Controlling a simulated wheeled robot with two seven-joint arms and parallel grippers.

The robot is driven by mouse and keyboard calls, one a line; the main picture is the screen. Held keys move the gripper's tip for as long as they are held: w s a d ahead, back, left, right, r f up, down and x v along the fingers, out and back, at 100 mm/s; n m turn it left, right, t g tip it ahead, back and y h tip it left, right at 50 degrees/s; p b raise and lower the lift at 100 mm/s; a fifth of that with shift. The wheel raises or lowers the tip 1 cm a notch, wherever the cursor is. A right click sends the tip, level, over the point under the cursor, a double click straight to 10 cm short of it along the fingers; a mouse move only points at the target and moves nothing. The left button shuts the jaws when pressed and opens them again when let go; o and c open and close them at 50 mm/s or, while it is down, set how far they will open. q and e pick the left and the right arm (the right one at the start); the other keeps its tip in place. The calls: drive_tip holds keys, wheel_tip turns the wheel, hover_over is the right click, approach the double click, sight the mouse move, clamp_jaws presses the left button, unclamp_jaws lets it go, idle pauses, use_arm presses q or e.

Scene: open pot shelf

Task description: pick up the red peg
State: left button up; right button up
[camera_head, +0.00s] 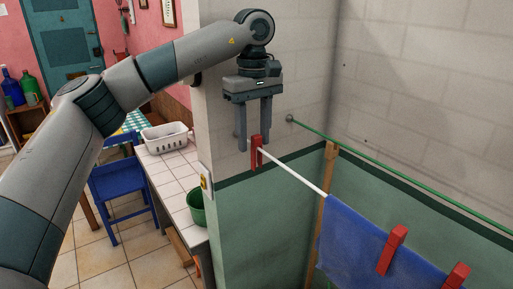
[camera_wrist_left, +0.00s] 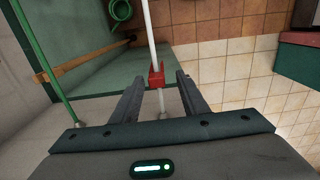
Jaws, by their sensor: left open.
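A red peg (camera_head: 257,152) sits on the white line (camera_head: 292,171), near its far end and apart from the cloth. My left gripper (camera_head: 253,143) points down just above it, open and empty, its fingertips close to the peg's top. In the left wrist view the red peg (camera_wrist_left: 156,76) shows between the tips of the two spread fingers of the left gripper (camera_wrist_left: 159,79). Whether a finger touches it I cannot tell. Two more red pegs (camera_head: 392,250) (camera_head: 457,277) clip a blue cloth (camera_head: 352,240) to the line. My right gripper is not in view.
A green line (camera_head: 400,178) runs to the right of the white one, from the wall. A wooden post (camera_head: 325,200) stands behind. A wall corner (camera_head: 212,130) is left of the peg. Beyond it are a tiled counter (camera_head: 165,180), a green pot (camera_head: 196,207) and a blue chair (camera_head: 120,190).

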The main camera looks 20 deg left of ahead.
sight(256, 152)
use_arm(q)
drive_tip(key=shift+d+f+p, duration=0.1)
drive_tip(key=shift+f+p, duration=0.5)
drive_tip(key=shift+f, duration=0.05)
wheel_tip(256, 152, down, 2)
drive_tip(key=shift+w+d+f+p, duration=0.1)
drive_tip(key=shift+p, duration=0.5)
drive_tip(key=shift+f, duration=0.7)
clamp_jaws()
